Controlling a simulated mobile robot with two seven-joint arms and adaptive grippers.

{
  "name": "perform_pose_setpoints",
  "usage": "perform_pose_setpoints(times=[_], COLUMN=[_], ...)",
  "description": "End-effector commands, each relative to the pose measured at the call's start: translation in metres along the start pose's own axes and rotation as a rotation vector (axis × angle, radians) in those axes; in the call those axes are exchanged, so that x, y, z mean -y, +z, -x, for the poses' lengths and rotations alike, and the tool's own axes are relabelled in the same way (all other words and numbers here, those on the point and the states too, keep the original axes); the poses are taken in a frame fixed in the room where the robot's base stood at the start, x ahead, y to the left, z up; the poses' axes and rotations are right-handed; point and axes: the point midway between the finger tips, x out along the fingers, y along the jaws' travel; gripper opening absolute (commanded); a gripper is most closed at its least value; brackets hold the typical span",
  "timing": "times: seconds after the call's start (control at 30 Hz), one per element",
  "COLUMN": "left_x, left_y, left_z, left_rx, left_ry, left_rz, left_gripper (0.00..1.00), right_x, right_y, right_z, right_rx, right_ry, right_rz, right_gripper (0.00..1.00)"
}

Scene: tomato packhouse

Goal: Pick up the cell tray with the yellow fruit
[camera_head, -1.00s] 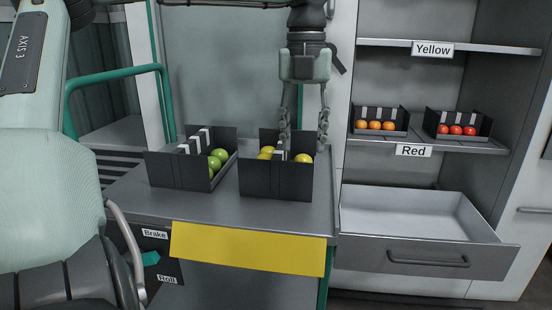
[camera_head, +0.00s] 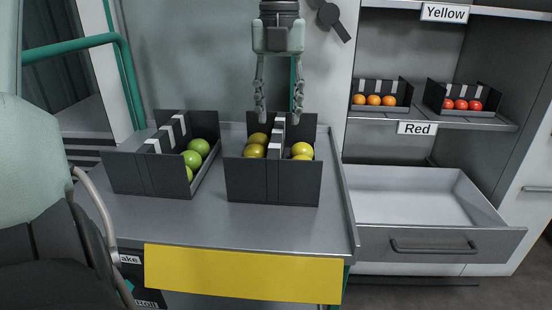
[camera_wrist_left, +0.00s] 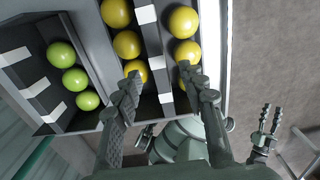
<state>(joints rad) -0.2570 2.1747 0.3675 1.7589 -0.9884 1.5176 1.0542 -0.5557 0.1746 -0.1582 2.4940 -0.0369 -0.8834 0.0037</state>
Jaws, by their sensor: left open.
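The cell tray with yellow fruit (camera_head: 250,182) is a dark grey open box on the grey work surface. A central divider with white tags separates its yellow fruit (camera_head: 255,151). My left gripper (camera_head: 278,118) points down, open and empty, its fingertips on either side of the divider line at the tray's rear. In the left wrist view my left gripper (camera_wrist_left: 162,78) has one finger over each side of the divider (camera_wrist_left: 152,42). Whether the fingers touch the tray is unclear. My right gripper (camera_wrist_left: 271,112) shows small at the right of that view.
A similar tray with green fruit (camera_head: 125,173) stands close on the left. A yellow panel (camera_head: 243,273) hangs at the front edge. On the right, a shelf (camera_head: 450,122) holds trays of orange fruit (camera_head: 374,100) and red fruit (camera_head: 462,104), above an open, empty drawer (camera_head: 415,197).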

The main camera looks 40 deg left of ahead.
Motion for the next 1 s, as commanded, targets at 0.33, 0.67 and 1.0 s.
perform_pose_setpoints(times=[0.33, 0.67, 1.0], left_x=[-0.003, -0.003, -0.003], left_y=[0.005, 0.005, 0.005], left_z=[-0.049, -0.057, -0.057], left_rx=[-0.001, 0.003, 0.003], left_ry=[-0.001, -0.001, -0.001], left_rz=[0.0, 0.001, 0.001], left_gripper=[0.41, 0.41, 0.02], right_x=[0.008, 0.011, 0.011], right_y=[-0.016, -0.021, -0.021], right_z=[-0.001, -0.001, -0.001], right_rx=[-0.076, -0.097, -0.097], right_ry=[-0.018, -0.023, -0.023], right_rz=[-0.005, -0.007, -0.007], right_gripper=[0.4, 0.4, 0.4])
